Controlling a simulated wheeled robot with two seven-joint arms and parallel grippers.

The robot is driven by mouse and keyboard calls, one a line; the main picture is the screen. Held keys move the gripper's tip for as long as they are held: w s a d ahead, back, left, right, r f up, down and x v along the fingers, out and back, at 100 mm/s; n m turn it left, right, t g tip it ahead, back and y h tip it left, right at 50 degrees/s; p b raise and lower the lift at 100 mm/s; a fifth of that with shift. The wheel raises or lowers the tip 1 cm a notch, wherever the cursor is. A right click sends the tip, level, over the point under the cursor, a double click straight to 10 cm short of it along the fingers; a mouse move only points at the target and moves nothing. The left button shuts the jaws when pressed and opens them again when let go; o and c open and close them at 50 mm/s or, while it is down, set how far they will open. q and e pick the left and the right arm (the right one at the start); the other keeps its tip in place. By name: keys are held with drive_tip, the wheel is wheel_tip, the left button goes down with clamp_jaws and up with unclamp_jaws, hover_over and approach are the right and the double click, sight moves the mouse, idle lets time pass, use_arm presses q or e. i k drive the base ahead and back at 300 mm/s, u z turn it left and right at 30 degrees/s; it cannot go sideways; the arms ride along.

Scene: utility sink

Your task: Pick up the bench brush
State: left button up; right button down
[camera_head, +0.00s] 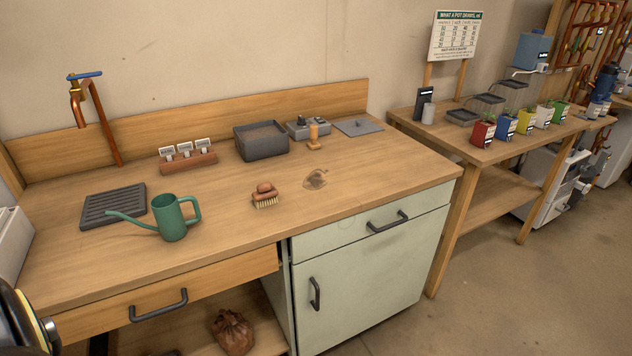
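The bench brush (265,196) lies on the wooden bench top near its front edge, at the middle of the view. It has a reddish-brown wooden back with a rounded knob on top, and pale bristles pointing down. Nothing touches it. Neither of my grippers is in view. A dark rounded part with a yellow stripe shows at the lower left edge and looks like part of my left arm.
A green watering can (173,219) and black slatted mat (113,206) are left of the brush. Behind are a label rack (187,163), grey tray (261,141) and wooden tamper (314,138).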

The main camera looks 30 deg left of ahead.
sight(266, 194)
drive_tip(key=u, duration=0.3)
drive_tip(key=i, duration=1)
drive_tip(key=u, duration=0.65)
